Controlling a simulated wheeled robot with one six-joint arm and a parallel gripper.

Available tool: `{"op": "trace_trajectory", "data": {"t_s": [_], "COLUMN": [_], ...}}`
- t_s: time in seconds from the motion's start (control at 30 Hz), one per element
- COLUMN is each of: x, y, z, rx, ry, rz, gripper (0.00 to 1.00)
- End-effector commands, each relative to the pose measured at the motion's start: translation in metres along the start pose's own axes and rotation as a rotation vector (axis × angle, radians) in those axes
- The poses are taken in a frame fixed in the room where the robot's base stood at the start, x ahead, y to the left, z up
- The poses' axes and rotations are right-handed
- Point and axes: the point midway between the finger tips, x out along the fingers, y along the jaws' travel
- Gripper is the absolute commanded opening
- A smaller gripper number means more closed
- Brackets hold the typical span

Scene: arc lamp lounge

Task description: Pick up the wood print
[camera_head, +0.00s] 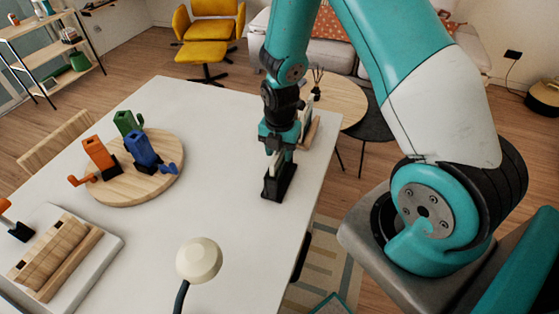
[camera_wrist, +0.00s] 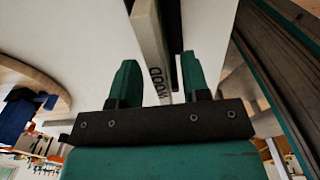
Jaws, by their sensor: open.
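My gripper hides much of the print in the head view.
The white table (camera_head: 222,210) is clear in the middle. A round wooden board (camera_head: 142,190) holds orange, green and blue figures at left. A white lamp head (camera_head: 199,259) stands in front. A wooden item (camera_head: 311,131) is close behind my gripper.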

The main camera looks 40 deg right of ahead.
Motion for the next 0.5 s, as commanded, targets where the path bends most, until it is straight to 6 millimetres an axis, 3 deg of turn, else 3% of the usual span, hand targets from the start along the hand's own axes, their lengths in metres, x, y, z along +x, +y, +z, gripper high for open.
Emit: {"op": "trace_trajectory", "data": {"t_s": [0.27,0.43,0.5], "x": [0.0038,0.0036,0.0035], "y": [0.0004,0.0004,0.0004], "z": [0.0002,0.0002,0.0002], "rx": [0.0,0.0,0.0], "ry": [-0.001,-0.001,-0.001], "rz": [0.001,0.001,0.001], "gripper": [0.43,0.06,0.0]}}
